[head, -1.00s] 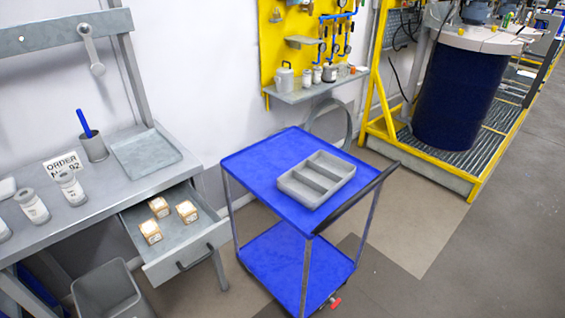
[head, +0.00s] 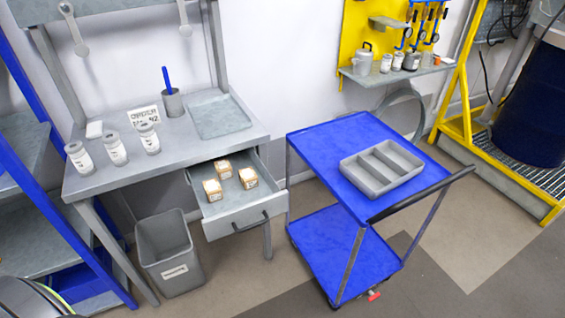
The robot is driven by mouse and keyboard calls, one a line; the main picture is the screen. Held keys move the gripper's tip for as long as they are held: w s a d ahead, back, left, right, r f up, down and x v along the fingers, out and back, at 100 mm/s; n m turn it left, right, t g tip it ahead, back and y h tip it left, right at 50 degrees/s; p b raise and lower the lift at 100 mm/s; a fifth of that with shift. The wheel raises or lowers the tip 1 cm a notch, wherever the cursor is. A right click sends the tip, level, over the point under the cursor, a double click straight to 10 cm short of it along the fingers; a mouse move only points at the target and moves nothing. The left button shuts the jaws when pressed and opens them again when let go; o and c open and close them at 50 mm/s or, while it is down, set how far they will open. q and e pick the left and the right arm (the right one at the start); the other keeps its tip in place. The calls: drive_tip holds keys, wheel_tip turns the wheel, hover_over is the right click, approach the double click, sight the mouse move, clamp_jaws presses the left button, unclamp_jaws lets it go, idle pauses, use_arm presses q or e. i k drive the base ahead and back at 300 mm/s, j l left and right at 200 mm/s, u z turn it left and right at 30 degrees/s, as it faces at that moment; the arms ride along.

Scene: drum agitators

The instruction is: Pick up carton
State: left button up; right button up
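Three small cartons, tan with white tops, sit in the open drawer (head: 240,217) of the grey workbench. One carton (head: 213,190) is at the left front, one carton (head: 223,169) is at the back, and one carton (head: 248,178) is at the right. They stand apart from one another. Neither of my grippers shows in the head view.
A blue cart (head: 330,150) with a grey divided tray (head: 381,168) stands right of the drawer. The workbench (head: 185,150) holds several labelled jars, a cup and a flat tray. A grey bin (head: 170,252) stands below. Floor in front is clear.

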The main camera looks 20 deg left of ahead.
sight(212, 187)
drive_tip(key=u, duration=1.65)
drive_tip(key=i+z, duration=0.1)
drive_tip(key=z, duration=0.4)
